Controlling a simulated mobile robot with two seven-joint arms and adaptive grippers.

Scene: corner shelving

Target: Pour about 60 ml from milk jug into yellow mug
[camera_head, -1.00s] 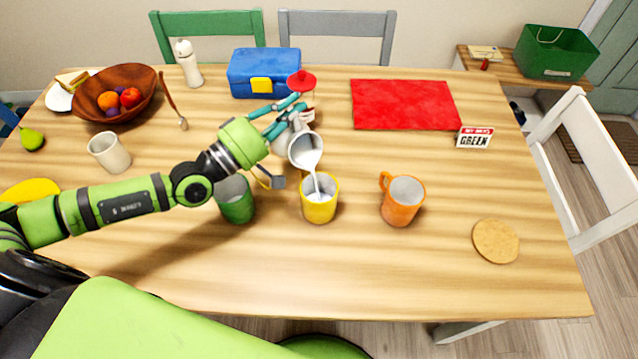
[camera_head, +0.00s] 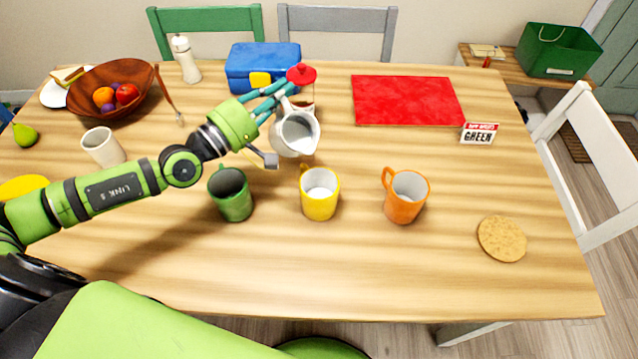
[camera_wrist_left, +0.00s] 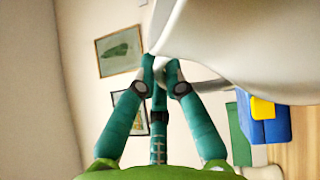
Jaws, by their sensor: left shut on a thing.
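The white milk jug (camera_head: 297,134) is held above the table, behind and a little left of the yellow mug. It is slightly tilted, and white milk shows inside. My left gripper (camera_head: 277,108) is shut on the jug; in the left wrist view its teal fingers (camera_wrist_left: 158,75) close on the white jug (camera_wrist_left: 245,45). The yellow mug (camera_head: 319,200) stands upright on the table with white inside. No stream runs between jug and mug. My right gripper is not in view.
A green mug (camera_head: 231,197) stands left of the yellow mug and an orange mug (camera_head: 404,198) right of it. A red-lidded container (camera_head: 301,76) is close behind the jug. A blue lunchbox (camera_head: 262,66) is at the back. The table's front is clear.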

